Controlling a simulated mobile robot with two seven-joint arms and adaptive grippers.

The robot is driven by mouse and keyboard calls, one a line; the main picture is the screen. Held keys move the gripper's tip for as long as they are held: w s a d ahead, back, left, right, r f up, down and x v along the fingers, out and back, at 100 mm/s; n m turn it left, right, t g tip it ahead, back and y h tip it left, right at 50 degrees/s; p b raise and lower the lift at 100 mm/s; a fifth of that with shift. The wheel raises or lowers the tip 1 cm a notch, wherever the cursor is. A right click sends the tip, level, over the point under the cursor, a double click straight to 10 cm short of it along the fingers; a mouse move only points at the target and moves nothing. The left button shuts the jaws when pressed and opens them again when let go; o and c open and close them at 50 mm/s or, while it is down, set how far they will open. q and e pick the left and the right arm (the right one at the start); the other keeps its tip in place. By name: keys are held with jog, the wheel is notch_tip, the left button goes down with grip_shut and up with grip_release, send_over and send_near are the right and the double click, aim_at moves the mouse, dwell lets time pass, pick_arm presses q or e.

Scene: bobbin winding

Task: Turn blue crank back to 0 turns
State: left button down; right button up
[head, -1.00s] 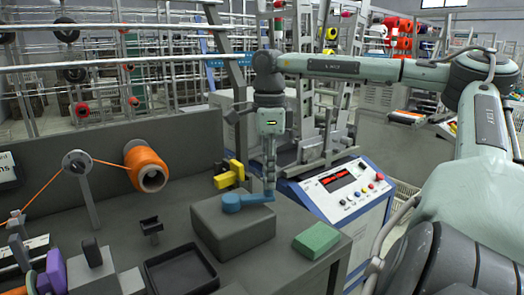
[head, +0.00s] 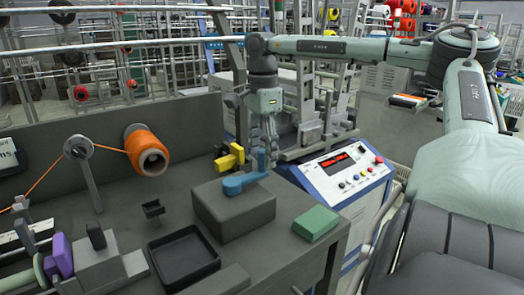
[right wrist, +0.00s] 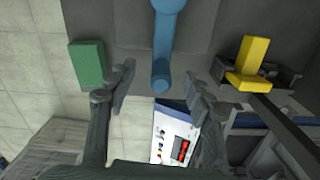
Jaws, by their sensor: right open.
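The blue crank (head: 245,182) sits on top of a dark grey box (head: 235,212), its arm pointing right and slightly toward the back. Its upright handle stands at the arm's outer end. My right gripper (head: 263,153) is at this handle, pointing down. In the right wrist view the blue crank (right wrist: 163,40) runs down the picture, and its handle end lies between the spread fingers of my right gripper (right wrist: 160,88). Gaps show on both sides, so the fingers are open. No turn count is readable. My left gripper is not in view.
A green block (head: 316,222) lies right of the box. A yellow part (head: 229,156) stands behind it. A black tray (head: 183,258) is at front left. An orange spool (head: 147,153) with thread is farther left. A control panel (head: 340,172) stands at the right.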

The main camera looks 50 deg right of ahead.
jog(key=shift+r, duration=4)
